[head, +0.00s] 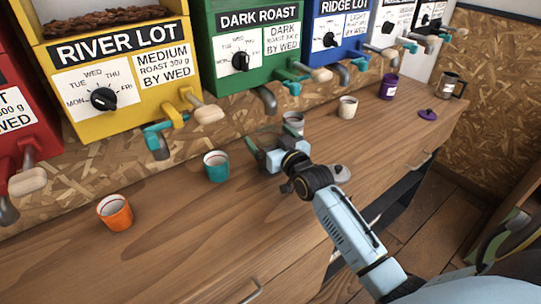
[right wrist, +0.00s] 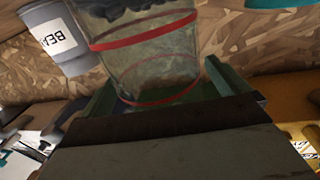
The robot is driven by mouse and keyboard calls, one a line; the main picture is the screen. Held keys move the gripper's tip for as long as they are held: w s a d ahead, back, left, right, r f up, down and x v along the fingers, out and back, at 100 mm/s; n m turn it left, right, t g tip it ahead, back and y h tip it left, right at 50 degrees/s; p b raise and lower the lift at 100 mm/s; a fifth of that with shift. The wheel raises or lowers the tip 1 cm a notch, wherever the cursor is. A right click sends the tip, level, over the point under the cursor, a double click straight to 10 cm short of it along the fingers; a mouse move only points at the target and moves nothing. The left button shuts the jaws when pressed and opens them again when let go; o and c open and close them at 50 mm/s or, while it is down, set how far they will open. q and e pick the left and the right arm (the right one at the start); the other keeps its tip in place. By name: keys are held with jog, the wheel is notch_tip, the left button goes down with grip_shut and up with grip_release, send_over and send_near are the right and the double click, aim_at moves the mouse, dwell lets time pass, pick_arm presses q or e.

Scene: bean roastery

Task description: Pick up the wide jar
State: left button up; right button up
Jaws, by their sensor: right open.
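The wide jar (right wrist: 145,50) is clear glass with red bands and dark contents. In the right wrist view it stands between the two green fingers of my right gripper (right wrist: 158,92), which is open around it. I cannot tell whether either finger touches the glass. In the head view my right gripper (head: 270,152) is over the counter by the back wall. It and the dim picture leave only a faint outline of the jar (head: 264,136) there. My left gripper is not in view.
A grey labelled container (head: 293,122) stands close to the right gripper; a grey lid (head: 338,173) lies to its right. A teal cup (head: 216,166) and orange cup (head: 115,212) stand left. A cream cup (head: 347,106) and purple jar (head: 389,86) stand right. Dispenser spouts overhang the back.

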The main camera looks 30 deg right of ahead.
jog(key=c, duration=1.4)
jog(key=shift+r, duration=0.1)
